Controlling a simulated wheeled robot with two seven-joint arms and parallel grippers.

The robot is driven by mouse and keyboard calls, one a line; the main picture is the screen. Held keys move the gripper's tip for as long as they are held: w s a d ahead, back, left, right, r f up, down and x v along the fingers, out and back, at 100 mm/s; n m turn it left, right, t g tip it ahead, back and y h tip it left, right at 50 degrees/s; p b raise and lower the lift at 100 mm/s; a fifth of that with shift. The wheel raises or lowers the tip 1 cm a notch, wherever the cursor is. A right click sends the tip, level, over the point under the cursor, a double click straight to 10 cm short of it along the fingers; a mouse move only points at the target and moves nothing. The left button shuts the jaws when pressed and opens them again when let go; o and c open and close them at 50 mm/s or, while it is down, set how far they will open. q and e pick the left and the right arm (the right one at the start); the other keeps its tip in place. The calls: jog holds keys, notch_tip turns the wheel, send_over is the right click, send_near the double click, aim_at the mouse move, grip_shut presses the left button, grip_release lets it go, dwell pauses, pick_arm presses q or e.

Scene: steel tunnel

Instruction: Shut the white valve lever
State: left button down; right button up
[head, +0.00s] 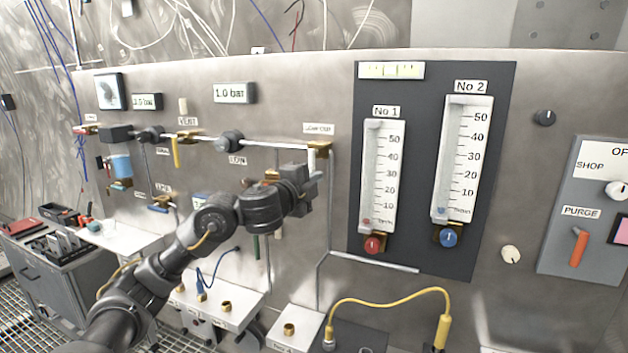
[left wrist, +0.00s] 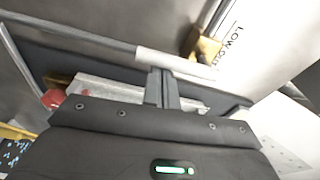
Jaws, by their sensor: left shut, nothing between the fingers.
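The brass valve (head: 318,150) sits at the right end of the upper pipe, under a small label beginning "LOW". A short white lever piece shows at it, partly hidden by my gripper. My left gripper (head: 311,182) is just below this valve, close to the panel. In the left wrist view its fingers (left wrist: 161,72) are shut with nothing between them. A white bar (left wrist: 175,64), which looks like the lever, lies across just beyond the fingertips; I cannot tell if they touch. The brass body (left wrist: 206,48) is beside it. My right gripper is not in view.
To the right is a dark gauge board (head: 425,220) with two white scales. Other valves, including one with a yellow lever (head: 175,151), line the pipe to the left. A white shelf (head: 215,300) and a yellow cable (head: 390,298) are below.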

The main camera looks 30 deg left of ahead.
pick_arm(q)
jog(key=s+d+p, duration=0.4)
jog(key=s, duration=0.4)
jog(key=shift+s, duration=0.3)
jog(key=shift+d+f, duration=0.1)
dwell(0.4)
